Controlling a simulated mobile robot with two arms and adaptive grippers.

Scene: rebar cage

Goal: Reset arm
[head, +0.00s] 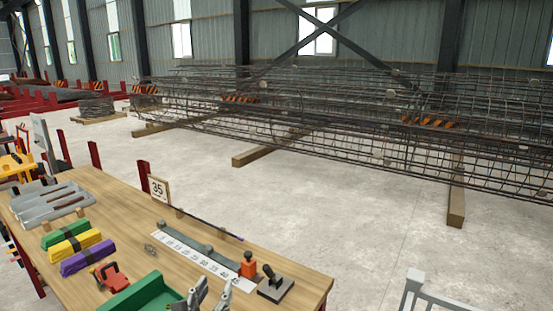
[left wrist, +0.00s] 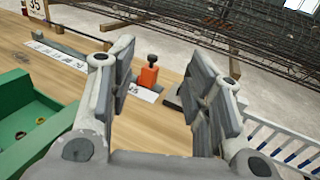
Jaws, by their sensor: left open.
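My left gripper (head: 212,295) shows at the bottom edge of the head view, above the front of the wooden workbench (head: 120,215). In the left wrist view the left gripper (left wrist: 165,92) has its two fingers spread apart with nothing between them. Beyond the fingers stand an orange block with a black knob (left wrist: 148,75) and the end of a white number strip (left wrist: 70,58). The orange block also shows in the head view (head: 249,265), right of the gripper. My right gripper is not in view.
A green bin (head: 145,295) is left of the left gripper. A black-handled tool (head: 274,285) stands near the bench's right corner. Green, yellow and purple bundles (head: 75,247) lie at left. A grey railing (head: 430,295) is at lower right. Long rebar cages (head: 350,120) rest on timbers behind.

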